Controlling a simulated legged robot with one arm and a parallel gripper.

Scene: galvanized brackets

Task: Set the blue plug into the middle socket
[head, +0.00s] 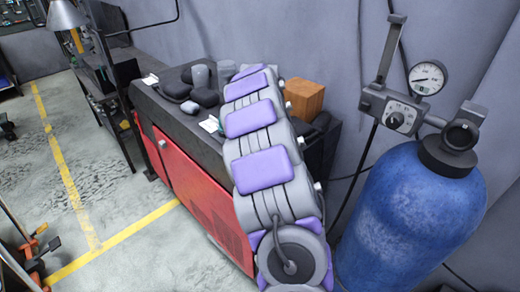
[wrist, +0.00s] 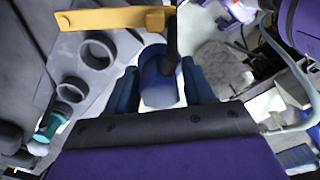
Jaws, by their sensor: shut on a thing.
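My gripper (wrist: 160,88) shows in the wrist view, its two dark blue fingers shut on the blue plug (wrist: 158,92). The plug is a short, rounded blue piece with a dark upright part at its top. To the left is a grey piece with round openings: a larger ring (wrist: 97,53) and a smaller ring (wrist: 72,90) below it. I cannot tell for certain which is the middle socket. The plug is to the right of these rings and apart from them. In the head view my arm hides the gripper and plug.
A yellow bar (wrist: 110,18) lies above the rings, and a teal piece (wrist: 50,125) is at lower left. In the head view, a red-fronted bench (head: 200,185) holds dark items and a wooden block (head: 305,97). A blue gas cylinder (head: 410,215) stands at right.

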